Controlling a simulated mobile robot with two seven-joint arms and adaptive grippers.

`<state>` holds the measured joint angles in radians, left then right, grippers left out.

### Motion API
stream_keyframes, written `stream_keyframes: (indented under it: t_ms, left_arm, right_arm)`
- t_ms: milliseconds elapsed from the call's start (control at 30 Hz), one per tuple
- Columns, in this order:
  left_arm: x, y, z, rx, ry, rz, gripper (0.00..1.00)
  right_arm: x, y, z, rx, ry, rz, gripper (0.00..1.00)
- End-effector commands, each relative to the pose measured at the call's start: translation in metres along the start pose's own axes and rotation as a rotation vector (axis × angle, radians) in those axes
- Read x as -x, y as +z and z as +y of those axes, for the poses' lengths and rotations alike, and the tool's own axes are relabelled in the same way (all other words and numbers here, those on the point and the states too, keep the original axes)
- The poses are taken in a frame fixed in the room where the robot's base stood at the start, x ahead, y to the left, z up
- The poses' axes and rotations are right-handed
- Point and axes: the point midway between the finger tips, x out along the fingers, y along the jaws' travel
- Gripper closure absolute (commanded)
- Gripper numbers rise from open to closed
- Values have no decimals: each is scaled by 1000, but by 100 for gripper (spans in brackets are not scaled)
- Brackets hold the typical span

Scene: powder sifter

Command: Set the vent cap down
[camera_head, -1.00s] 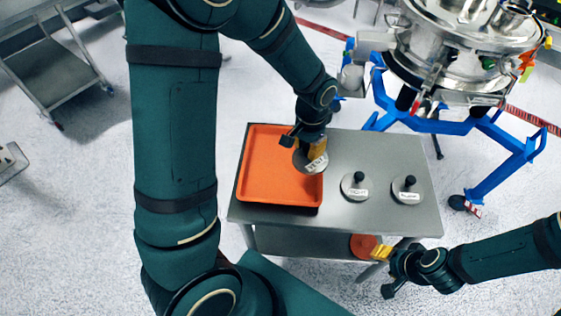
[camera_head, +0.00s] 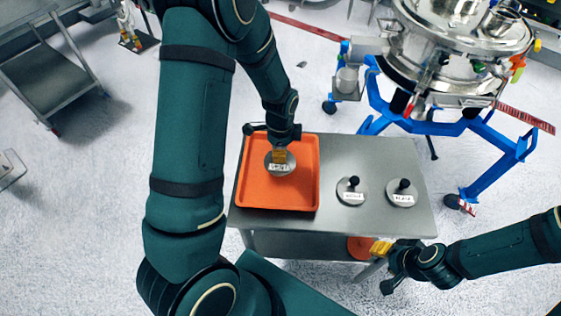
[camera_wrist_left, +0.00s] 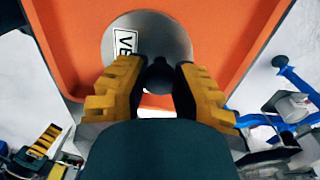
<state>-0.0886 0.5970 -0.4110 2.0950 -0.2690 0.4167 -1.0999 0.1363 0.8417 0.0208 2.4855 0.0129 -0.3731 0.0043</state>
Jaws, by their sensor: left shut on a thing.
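The vent cap (camera_head: 280,168) is a round grey metal disc with a white label and a dark knob. It is over the orange tray (camera_head: 262,202); I cannot tell whether it touches the tray floor. My left gripper (camera_head: 280,154) is shut on its knob from above. In the left wrist view the yellow fingers (camera_wrist_left: 158,88) are on either side of the dark knob, and the cap (camera_wrist_left: 172,32) shows part of its label. My right gripper (camera_head: 380,248) is beside the table's front right edge; its jaw state is unclear.
Two more labelled caps with black knobs, one left (camera_head: 352,190) and one right (camera_head: 401,193), sit on the steel table (camera_head: 330,220). An orange disc (camera_head: 361,247) is on the shelf below. A steel sifter (camera_head: 455,50) on a blue frame (camera_head: 425,125) stands behind right.

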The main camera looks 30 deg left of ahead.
Motion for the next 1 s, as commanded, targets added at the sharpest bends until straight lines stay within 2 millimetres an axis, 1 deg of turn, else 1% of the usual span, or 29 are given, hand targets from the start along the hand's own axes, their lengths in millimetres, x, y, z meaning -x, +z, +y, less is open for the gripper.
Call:
stream_keyframes:
  t_ms: [33, 167, 433, 767, 800, 833, 867, 1000]
  left_arm:
    - [-6, 0, 0, 1, 0, 0, 100]
    - [-13, 0, 0, 1, 0, 0, 100]
    - [-45, 0, 0, 2, 1, -1, 100]
    - [-48, 0, -1, 2, -2, 1, 100]
    - [-47, 0, 0, 2, -1, 1, 58]
    - [-47, 0, 0, 2, -1, 1, 48]
    - [-47, 0, 0, 1, -1, 1, 45]
    - [-47, 0, 0, 1, -1, 1, 45]
  right_arm:
    - [-1, 0, 0, 0, 0, 0, 53]
    - [-1, 0, 0, 0, 1, 0, 53]
    - [-5, 1, 2, 0, 1, 0, 53]
    - [-7, 1, 2, 0, 1, 0, 53]
    - [-6, 1, 2, 0, 1, 0, 53]
    - [-6, 1, 2, 0, 1, 0, 53]
    - [-6, 1, 2, 0, 1, 0, 53]
    - [-6, 1, 2, 0, 1, 0, 53]
